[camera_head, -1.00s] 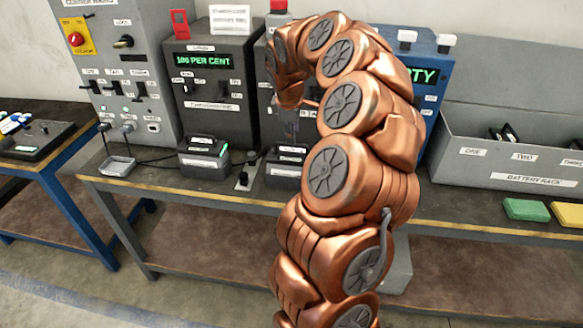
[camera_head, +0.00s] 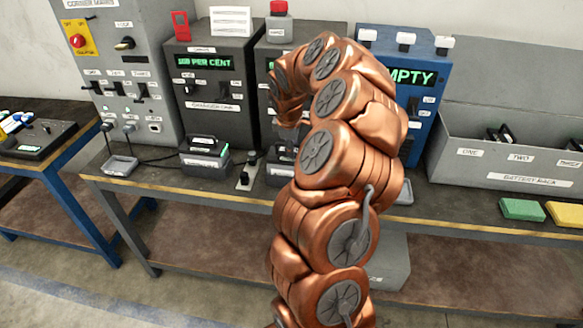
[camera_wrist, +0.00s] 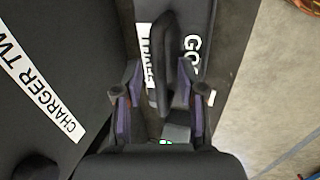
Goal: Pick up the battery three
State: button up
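In the wrist view my gripper (camera_wrist: 162,100) is open, with its two fingers on either side of a dark upright handle (camera_wrist: 164,50). The handle belongs to a dark battery with white labels (camera_wrist: 145,52); one label is partly covered and seems to read THREE. Gaps show between fingers and handle. In the head view a battery (camera_head: 280,168) sits in front of the second charger, partly hidden by my copper arm, which also hides my gripper. Another dark battery (camera_head: 203,155) sits in front of the first charger (camera_head: 212,95).
A label reading CHARGER TW (camera_wrist: 40,80) lies close left of my gripper in the wrist view. A grey battery rack (camera_head: 510,160) stands at the right, behind green (camera_head: 522,209) and yellow (camera_head: 565,213) blocks. A blue machine (camera_head: 415,80) reads EMPTY.

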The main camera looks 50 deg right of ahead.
grip_shut()
dwell(0.6)
